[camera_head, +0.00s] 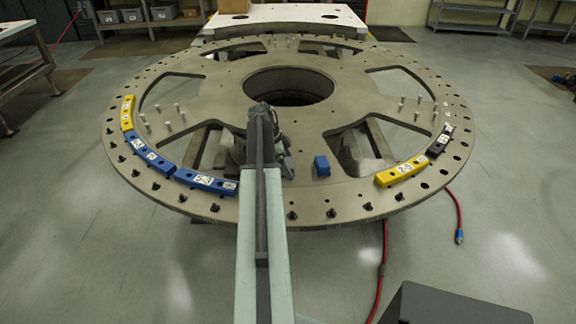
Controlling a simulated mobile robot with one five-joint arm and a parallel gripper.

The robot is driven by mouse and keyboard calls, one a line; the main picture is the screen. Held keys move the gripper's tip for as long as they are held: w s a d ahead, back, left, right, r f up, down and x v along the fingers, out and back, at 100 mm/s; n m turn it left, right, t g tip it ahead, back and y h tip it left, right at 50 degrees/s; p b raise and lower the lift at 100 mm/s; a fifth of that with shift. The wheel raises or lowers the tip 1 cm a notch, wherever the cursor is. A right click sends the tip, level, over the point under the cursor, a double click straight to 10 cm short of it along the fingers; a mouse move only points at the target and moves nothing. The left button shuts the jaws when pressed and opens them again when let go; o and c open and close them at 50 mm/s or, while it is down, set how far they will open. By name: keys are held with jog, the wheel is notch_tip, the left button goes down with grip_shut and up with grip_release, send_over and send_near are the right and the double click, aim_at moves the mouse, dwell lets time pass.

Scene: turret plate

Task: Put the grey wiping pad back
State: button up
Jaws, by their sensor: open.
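I cannot make out a grey wiping pad anywhere in the head view. My gripper (287,166) is partly seen just right of my own column, over the near part of the round metal turret plate (237,92). It is open, and I see nothing held in it. My arm and column hide part of the gripper and the plate's surface around it. A small blue block (322,166) sits on the plate a little to the right of the gripper, apart from it.
Blue segments (206,182) and a yellow one (127,113) lie along the plate's left rim. A yellow segment (402,172) and a black one (440,140) lie at the right. Metal pins stand on the plate. A red hose (380,270) hangs below; a dark grey box (455,305) stands front right.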

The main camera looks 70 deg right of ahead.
jog(key=p+v, duration=1.1)
jog(key=v, duration=0.1)
jog(key=shift+r, duration=0.1)
jog(key=w+a+f+n+t, duration=0.1)
jog(key=w+a+n, duration=0.7)
jog(key=w+a, duration=0.55)
jog(key=w+a+n+t, duration=0.2)
jog(key=w+a+n, duration=0.5)
jog(key=w+a, duration=0.65)
jog(key=a+n+t+y, duration=0.1)
jog(key=a+n, duration=1.5)
jog(key=a, duration=2.3)
jog(key=shift+f+n+y, duration=0.3)
jog(key=shift+f+n, duration=0.1)
